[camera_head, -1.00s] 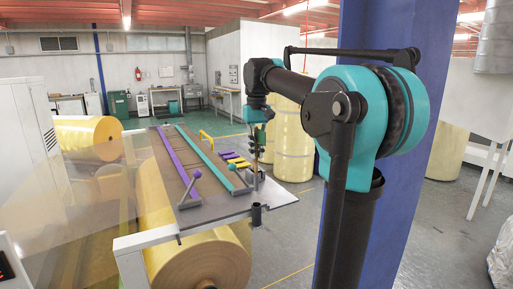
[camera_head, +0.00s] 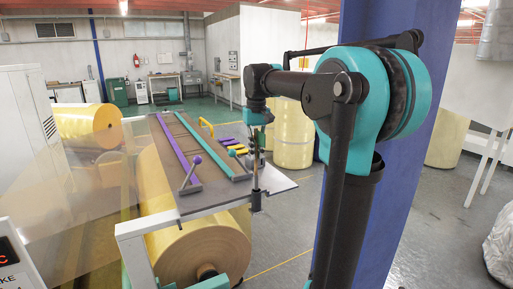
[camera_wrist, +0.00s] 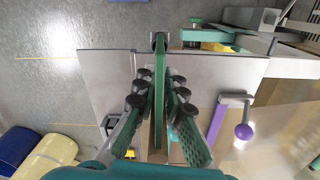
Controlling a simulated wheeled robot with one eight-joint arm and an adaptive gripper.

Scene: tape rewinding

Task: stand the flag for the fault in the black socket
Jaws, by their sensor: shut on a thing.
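My gripper (camera_head: 256,148) is shut on an upright flag. In the wrist view, my gripper (camera_wrist: 155,92) holds the flag's green panel (camera_wrist: 160,62) edge-on between the fingers. In the head view the flag's thin brownish pole (camera_head: 255,179) points down at the black socket (camera_head: 257,202), a short dark cylinder at the table's near right edge. The pole's lower end looks in line with the socket mouth; I cannot tell whether it is inside. The socket is mostly hidden by the flag in the wrist view.
The table (camera_head: 274,181) carries purple and yellow pieces (camera_head: 235,146), a purple-knobbed lever (camera_head: 196,162), a green-knobbed lever (camera_head: 225,158) and long purple and teal strips. A yellow roll (camera_head: 205,248) lies below. A blue column (camera_head: 350,200) stands close to my arm.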

